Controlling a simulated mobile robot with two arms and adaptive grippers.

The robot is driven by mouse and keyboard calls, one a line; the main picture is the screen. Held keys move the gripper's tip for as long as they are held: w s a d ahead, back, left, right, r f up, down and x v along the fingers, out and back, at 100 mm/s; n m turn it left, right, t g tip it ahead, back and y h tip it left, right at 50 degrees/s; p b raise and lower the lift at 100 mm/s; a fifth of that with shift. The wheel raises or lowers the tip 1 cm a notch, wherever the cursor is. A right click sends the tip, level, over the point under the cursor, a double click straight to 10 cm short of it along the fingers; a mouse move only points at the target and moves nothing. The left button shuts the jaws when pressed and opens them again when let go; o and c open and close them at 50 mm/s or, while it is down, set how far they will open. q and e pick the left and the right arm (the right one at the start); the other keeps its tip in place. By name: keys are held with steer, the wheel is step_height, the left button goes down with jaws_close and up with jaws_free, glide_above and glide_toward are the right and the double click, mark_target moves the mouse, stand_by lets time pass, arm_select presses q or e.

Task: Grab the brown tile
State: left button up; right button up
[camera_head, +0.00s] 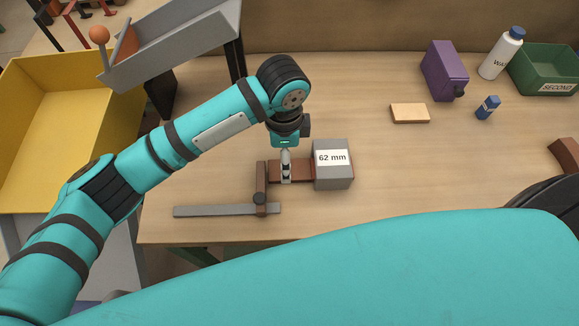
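A reddish-brown flat piece (302,171) lies on the table between the brown upright of a grey-barred tool (227,211) and a grey block (341,174) labelled "62 mm". My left gripper (286,172) points down over this brown piece, with its fingers at or just above it. The fingers overlap from this angle, so I cannot tell whether they are open or shut on it. A light tan flat tile (409,113) lies apart on the table, right of centre. My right gripper is not in view; a large teal arm part of mine covers the bottom.
A yellow bin (62,125) stands at the left, with a grey chute (180,40) behind. A brown piece (566,154) sits at the right edge.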

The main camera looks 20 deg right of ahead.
arm_select(q)
steer(key=shift+f, duration=0.25)
steer(key=f, duration=0.2)
steer(key=d+f+p, duration=0.1)
steer(key=f, duration=0.1)
steer(key=shift+s+f, duration=0.15)
steer(key=shift+f, duration=0.3)
steer(key=c, duration=1.4)
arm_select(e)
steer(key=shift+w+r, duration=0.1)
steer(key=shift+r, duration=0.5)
